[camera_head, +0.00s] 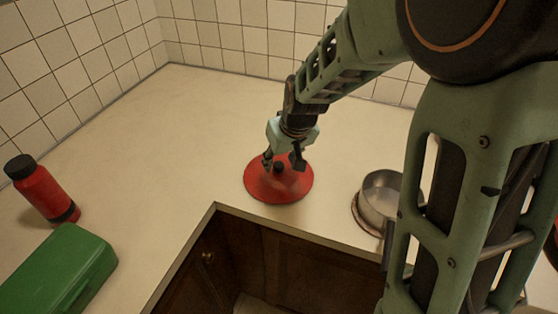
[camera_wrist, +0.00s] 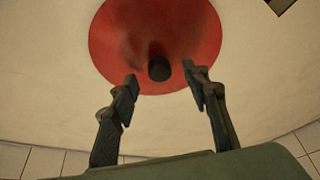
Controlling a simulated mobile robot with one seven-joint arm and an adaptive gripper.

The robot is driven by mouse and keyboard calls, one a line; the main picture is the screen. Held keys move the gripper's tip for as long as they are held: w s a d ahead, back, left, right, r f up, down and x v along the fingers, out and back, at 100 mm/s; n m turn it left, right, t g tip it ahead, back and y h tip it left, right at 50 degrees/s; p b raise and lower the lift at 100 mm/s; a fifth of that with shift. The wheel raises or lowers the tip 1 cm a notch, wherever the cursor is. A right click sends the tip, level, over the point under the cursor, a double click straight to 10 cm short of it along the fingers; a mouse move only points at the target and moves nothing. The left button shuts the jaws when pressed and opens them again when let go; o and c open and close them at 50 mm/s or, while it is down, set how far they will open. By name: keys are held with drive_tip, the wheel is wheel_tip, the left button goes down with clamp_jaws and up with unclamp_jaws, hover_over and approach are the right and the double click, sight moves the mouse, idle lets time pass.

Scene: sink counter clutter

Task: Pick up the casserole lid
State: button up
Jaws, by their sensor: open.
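The casserole lid is a round red disc (camera_head: 279,189) with a small black knob (camera_head: 279,167). It lies on the counter near the inner corner of the front edge. My gripper (camera_head: 284,165) is above the lid, pointing down, with its fingers apart on either side of the knob. In the wrist view the red lid (camera_wrist: 110,45) fills the top middle. The black knob (camera_wrist: 159,69) shows there just beyond the gap between the open fingertips (camera_wrist: 160,82). Nothing is held. I cannot tell whether the fingertips touch the lid.
A metal pan (camera_head: 381,199) stands to the right of the lid, partly behind my arm. A red bottle with a black cap (camera_head: 42,190) and a green box (camera_head: 60,275) are at the left. Tiled walls (camera_head: 225,40) close the back. The counter left of the lid is clear.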

drive_tip(key=shift+x, duration=1.2)
drive_tip(key=shift+c, duration=0.2)
clamp_jaws()
drive_tip(key=shift+w+r, duration=0.1)
